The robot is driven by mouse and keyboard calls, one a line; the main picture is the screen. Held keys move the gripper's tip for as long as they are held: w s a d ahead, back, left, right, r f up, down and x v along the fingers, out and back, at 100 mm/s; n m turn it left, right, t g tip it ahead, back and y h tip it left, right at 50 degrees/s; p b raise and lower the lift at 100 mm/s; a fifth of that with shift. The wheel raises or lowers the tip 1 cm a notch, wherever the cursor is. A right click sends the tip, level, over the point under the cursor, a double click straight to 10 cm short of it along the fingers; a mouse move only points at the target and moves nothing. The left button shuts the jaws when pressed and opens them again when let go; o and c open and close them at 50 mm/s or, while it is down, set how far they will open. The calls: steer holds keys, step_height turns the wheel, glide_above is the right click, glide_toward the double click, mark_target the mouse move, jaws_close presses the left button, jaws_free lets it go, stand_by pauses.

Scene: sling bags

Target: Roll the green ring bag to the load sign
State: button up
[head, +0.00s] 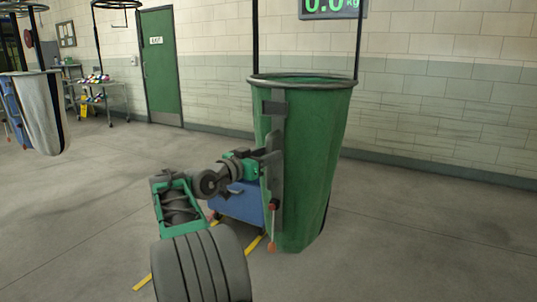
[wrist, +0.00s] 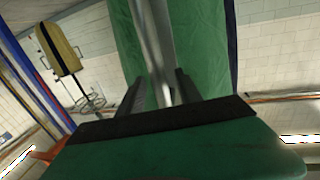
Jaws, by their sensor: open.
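The green ring bag (head: 322,150) hangs upright in the head view, its round metal rim held by dark uprights. A grey vertical strip or bar (head: 277,190) runs down its left side, with an orange end near the bottom. My gripper (head: 272,152) is at this side of the bag, about halfway up. In the wrist view my gripper (wrist: 160,92) is open, with a grey bar (wrist: 153,45) between or just beyond its fingers and green cloth (wrist: 202,45) behind. Contact cannot be told. No sign reading "load" is legible.
A display (head: 333,9) reading 0.0 kg is above the bag. A pale bag (head: 44,112) hangs at far left, near a cart (head: 98,98) and a green door (head: 160,65). The right floor is clear.

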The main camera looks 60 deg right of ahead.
steer(key=a, duration=0.6)
steer(key=shift+w+a, duration=0.4)
stand_by(0.4)
